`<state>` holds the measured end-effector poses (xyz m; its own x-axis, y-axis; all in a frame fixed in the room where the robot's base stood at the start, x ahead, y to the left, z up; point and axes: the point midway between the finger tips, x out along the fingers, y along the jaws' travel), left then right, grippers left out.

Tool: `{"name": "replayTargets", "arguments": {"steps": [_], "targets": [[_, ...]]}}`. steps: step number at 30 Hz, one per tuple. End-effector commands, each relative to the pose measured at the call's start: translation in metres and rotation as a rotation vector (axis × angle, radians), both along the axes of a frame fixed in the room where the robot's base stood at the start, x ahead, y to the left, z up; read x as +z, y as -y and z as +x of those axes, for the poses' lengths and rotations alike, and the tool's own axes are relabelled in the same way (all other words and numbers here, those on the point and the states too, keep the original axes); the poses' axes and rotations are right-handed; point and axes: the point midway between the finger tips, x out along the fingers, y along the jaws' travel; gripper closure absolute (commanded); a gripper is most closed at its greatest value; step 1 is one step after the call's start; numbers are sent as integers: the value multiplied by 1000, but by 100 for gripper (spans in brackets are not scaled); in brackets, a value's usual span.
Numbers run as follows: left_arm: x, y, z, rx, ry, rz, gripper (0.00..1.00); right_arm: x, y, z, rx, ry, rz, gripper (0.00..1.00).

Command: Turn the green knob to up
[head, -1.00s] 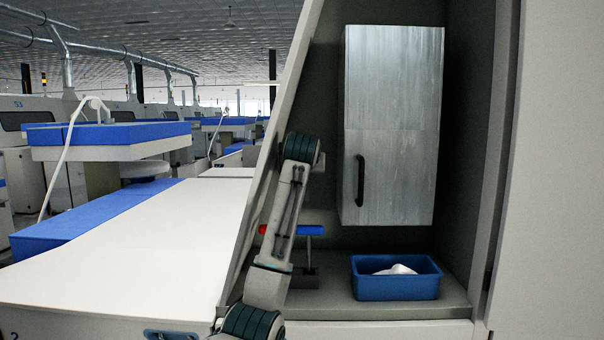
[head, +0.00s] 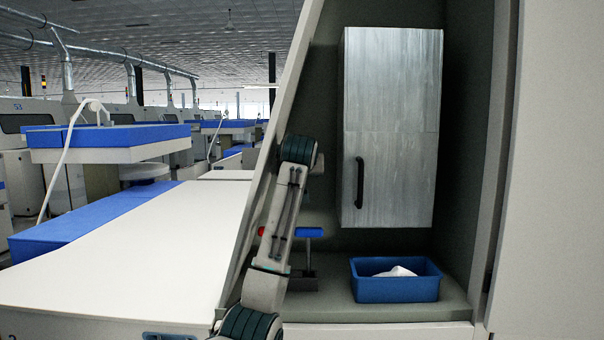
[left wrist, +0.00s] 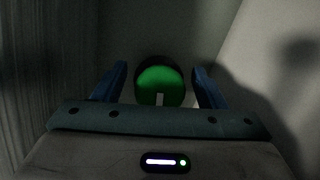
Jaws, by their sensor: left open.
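The green knob (left wrist: 160,80) shows in the left wrist view as a round green face with a dark rim. A pale mark sits at its lower edge and points down. My left gripper (left wrist: 158,70) is open, one blue finger on each side of the knob in the picture. I cannot tell whether the fingers touch it or how far off it is. In the head view the knob and the left fingers are hidden behind my left arm. My right gripper is in no view.
A metal cabinet (head: 390,130) with a black handle hangs in the recess. Below it, a blue bin (head: 395,288) holds something white. A red-and-blue bar (head: 308,232) on a stand is partly behind my arm. A long white table (head: 140,255) lies left.

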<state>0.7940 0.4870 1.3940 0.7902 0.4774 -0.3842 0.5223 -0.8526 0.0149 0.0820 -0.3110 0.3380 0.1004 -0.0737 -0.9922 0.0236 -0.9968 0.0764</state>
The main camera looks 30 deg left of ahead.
Motion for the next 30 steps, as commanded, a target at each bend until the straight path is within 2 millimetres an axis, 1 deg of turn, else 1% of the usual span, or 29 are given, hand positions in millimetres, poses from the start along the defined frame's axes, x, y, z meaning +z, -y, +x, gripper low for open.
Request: {"name": "replayTargets", "arguments": {"steps": [5,12,15,18,22,30], "targets": [[3,4,-6,-1,4,2,35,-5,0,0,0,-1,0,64],[16,23,-38,0,4,1,35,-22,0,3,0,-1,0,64],[22,30,-49,0,3,0,35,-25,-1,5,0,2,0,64],[26,35,-56,-1,2,-1,35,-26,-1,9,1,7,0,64],[28,36,-59,-1,-1,-1,35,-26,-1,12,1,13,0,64],[28,36,-59,0,-1,-1,35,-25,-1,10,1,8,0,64]]}}
